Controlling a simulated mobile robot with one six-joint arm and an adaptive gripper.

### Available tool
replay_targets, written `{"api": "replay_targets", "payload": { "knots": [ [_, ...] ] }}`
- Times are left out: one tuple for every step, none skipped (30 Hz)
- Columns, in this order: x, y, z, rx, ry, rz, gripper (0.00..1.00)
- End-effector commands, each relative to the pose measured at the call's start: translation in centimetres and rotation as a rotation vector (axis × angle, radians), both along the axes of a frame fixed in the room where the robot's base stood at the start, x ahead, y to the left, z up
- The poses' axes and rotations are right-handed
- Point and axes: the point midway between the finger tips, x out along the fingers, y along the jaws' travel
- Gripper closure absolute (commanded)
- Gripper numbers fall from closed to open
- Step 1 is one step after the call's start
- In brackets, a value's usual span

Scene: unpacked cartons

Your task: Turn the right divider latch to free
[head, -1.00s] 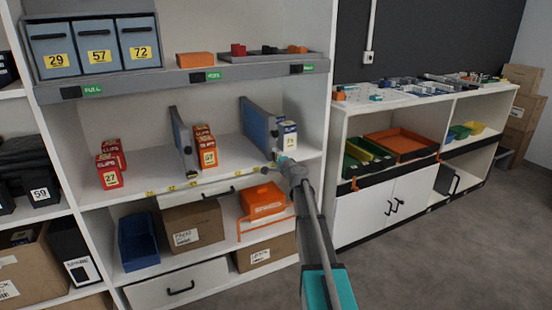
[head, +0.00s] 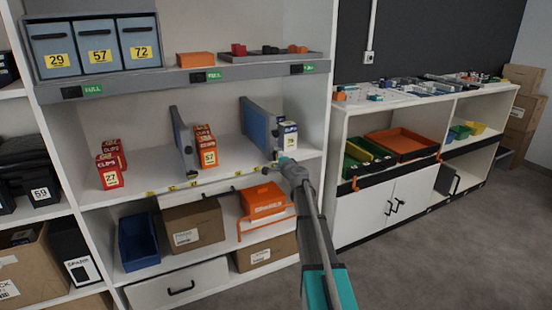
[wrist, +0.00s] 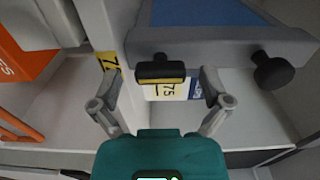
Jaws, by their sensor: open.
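The right divider (head: 258,130) is a blue panel in a grey frame, standing on the middle shelf. In the wrist view its frame (wrist: 215,42) crosses the upper right. The divider's latch (wrist: 160,72) is a small dark bar with a yellowish lower edge, lying crosswise in that picture. My gripper (wrist: 160,88) is open, with one finger on each side of the latch and visible gaps to it. In the head view my gripper (head: 278,165) is at the shelf's front edge below the divider. There the latch is too small to read.
A white-and-blue box (head: 290,135) stands just right of the divider. A dark round knob (wrist: 273,69) sticks out of the frame in the wrist view. The left divider (head: 183,140) and red boxes (head: 109,165) stand further left. An orange bin (head: 264,200) is below.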

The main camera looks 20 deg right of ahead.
Motion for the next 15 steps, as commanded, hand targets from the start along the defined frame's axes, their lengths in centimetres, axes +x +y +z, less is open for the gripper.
{"api": "replay_targets", "payload": {
  "knots": [
    [-0.4,0.0,0.0,0.0,0.0,0.0,0.03],
    [-0.7,0.0,0.0,0.0,0.0,0.0,0.03],
    [-1.0,0.0,0.0,0.0,0.0,0.0,0.03],
    [-1.3,0.0,0.0,0.0,0.0,-0.001,0.03],
    [-1.6,0.0,0.0,0.0,0.0,-0.001,0.03],
    [-2.1,0.0,0.0,0.0,0.0,-0.001,0.03],
    [-2.5,0.0,0.0,0.0,0.0,-0.001,0.03],
    [-3.0,0.0,0.0,0.0,0.0,-0.001,0.03],
    [-3.6,0.0,0.0,0.0,0.0,-0.001,0.03],
    [-4.0,0.0,0.0,0.0,0.0,-0.001,0.03],
    [-4.5,0.0,0.0,0.0,0.0,-0.001,0.03],
    [-5.2,0.0,0.0,0.0,0.0,-0.001,0.03],
    [-5.7,-0.1,0.0,0.0,0.0,-0.001,0.03],
    [-6.2,-0.1,0.0,0.0,0.0,-0.001,0.03],
    [-6.9,-0.1,0.0,0.0,0.0,-0.001,0.03]
  ]
}}
